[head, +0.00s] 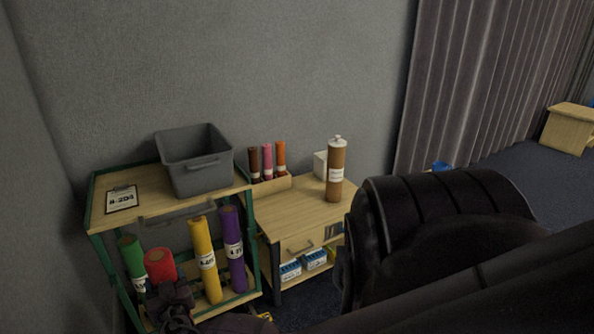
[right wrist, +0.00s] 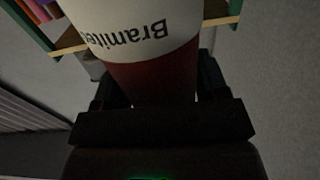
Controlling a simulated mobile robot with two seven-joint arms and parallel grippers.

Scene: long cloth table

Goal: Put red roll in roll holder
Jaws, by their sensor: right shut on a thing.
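The red roll (head: 160,264) is at the lower left of the head view, its round top end facing up, beside the green-framed rack. In the right wrist view the roll (right wrist: 155,80) is dark red with a white label lettered "Bramite". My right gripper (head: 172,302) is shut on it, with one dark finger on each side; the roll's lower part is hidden. A green roll (head: 132,252), a yellow roll (head: 206,262) and a purple roll (head: 233,245) stand leaning in the rack (head: 90,205). My left gripper is not in view.
A grey bin (head: 200,178) sits on the rack's wooden top. A small wooden table (head: 295,215) to its right bears a low wooden block (head: 270,185) with brown, pink and orange rolls, and a tall brown canister (head: 336,172). My dark arm covers the lower right.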

